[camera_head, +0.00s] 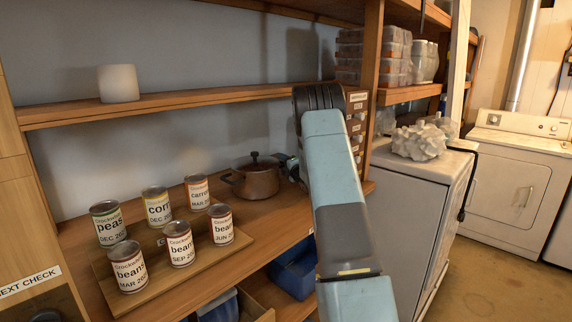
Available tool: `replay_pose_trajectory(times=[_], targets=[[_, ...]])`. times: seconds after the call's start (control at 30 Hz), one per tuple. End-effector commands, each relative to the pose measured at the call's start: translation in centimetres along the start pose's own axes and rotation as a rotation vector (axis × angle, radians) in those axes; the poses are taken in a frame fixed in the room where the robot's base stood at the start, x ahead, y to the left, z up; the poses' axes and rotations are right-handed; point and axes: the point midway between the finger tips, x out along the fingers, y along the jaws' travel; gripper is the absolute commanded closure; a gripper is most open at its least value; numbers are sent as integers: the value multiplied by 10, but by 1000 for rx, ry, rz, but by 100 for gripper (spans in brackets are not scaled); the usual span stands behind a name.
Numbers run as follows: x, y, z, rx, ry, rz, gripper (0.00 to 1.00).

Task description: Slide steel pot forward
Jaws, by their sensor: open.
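The pot (258,178) is a brownish metal pot with a dark lid, a knob on top and a side handle. It stands upright on the wooden shelf, right of the cans and set back towards the wall. My arm comes up from the lower right and bends down behind itself. A small dark and bluish part of my gripper (290,166) shows just right of the pot, at about lid height. The rest is hidden behind my arm. My gripper is open. I cannot tell whether it touches the pot.
Several labelled cans (181,243) stand on and around a low wooden board (212,258) left of the pot. A white cup (118,83) sits on the upper shelf. Blue bins (293,272) are below. Shelf before the pot looks clear.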

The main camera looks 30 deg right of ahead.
Motion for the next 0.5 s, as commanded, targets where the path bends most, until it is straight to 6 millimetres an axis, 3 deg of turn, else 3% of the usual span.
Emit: replay_pose_trajectory(times=[0.07, 0.5], targets=[[0, 0, 0, 0, 0, 0, 59], [0, -1, 0, 0, 0, -1, 100]])
